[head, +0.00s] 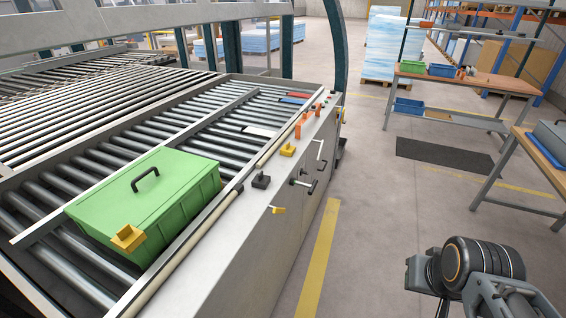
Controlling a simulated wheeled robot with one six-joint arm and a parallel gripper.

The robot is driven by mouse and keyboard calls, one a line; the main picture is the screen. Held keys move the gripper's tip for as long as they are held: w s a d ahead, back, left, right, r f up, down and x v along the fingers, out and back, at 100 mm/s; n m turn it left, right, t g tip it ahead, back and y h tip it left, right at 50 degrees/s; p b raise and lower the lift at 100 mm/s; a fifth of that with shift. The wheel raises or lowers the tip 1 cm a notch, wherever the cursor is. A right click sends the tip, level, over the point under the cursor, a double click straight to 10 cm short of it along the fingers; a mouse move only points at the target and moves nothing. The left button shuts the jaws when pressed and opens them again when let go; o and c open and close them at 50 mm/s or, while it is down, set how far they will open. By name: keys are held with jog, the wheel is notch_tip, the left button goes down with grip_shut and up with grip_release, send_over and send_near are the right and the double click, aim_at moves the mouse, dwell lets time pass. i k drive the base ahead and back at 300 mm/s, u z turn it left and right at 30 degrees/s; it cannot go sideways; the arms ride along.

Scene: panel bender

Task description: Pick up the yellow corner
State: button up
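A yellow corner-shaped piece (128,238) sits on the front edge of the lid of a green box (150,195). A similar yellow piece (287,150) stands on the grey ledge of the machine, beside a black piece (261,181) of like shape. I cannot tell from this view which yellow piece the task names. Part of my arm shows at the lower right, over the floor and well apart from the machine. I cannot make out my gripper's fingers.
The green box, with a black handle, lies on the roller bed. Orange pieces (302,125) stand farther along the ledge. Handles (303,184) and a small yellow part (278,210) stick out from the machine's side.

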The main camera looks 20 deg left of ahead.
aim_at(288, 150)
jog(key=z, duration=1.15)
jog(key=k, duration=0.1)
jog(key=u, duration=2)
jog(key=i, duration=0.8)
jog(key=z, duration=0.05)
jog(key=k, duration=0.5)
jog(key=u, duration=2.55)
jog(key=k, duration=0.75)
jog(key=z, duration=1)
jog(key=i, duration=1)
